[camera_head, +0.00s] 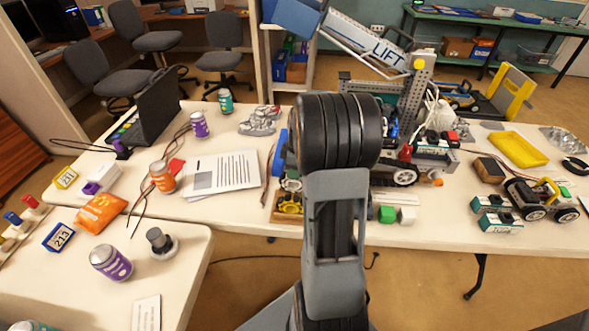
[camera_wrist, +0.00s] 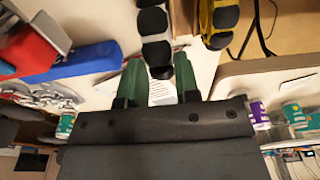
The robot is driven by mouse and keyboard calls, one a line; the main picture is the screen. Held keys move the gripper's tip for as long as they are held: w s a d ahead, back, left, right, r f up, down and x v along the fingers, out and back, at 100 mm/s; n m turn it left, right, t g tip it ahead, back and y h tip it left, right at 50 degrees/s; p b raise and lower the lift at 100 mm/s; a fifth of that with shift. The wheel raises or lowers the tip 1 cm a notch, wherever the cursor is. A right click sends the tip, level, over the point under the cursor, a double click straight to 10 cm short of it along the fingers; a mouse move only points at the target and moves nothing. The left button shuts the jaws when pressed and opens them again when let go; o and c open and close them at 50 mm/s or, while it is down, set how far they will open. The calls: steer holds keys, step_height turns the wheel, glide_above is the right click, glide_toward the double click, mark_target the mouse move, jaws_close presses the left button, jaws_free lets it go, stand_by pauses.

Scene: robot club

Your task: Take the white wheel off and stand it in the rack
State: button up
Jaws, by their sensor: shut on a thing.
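In the wrist view my gripper (camera_wrist: 156,66) has its green fingers closed on both sides of a wheel with black and whitish-grey tread blocks, which I take as the white wheel (camera_wrist: 156,54). A yellow-and-black wheel (camera_wrist: 218,18) is beside it to the right. In the head view the white wheel (camera_head: 290,183) shows just left of my arm, behind the yellow wheel (camera_head: 290,201) at the wooden rack (camera_head: 284,214). My dark arm hides the gripper there. The rack's free places and whether the white wheel is seated are not clear.
A blue block (camera_head: 281,155) stands close to the wheels. To the right of my arm is a grey wheeled robot (camera_head: 432,153) with a lift arm. Paper sheets (camera_head: 222,173) lie to the left.

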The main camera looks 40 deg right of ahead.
steer(key=shift+f+b, duration=1.25)
steer(key=shift+f, duration=0.3)
stand_by(1.4)
steer(key=o, duration=1)
steer(key=shift+c, duration=0.2)
steer(key=shift+r+p, duration=2.5)
steer(key=shift+r, duration=1)
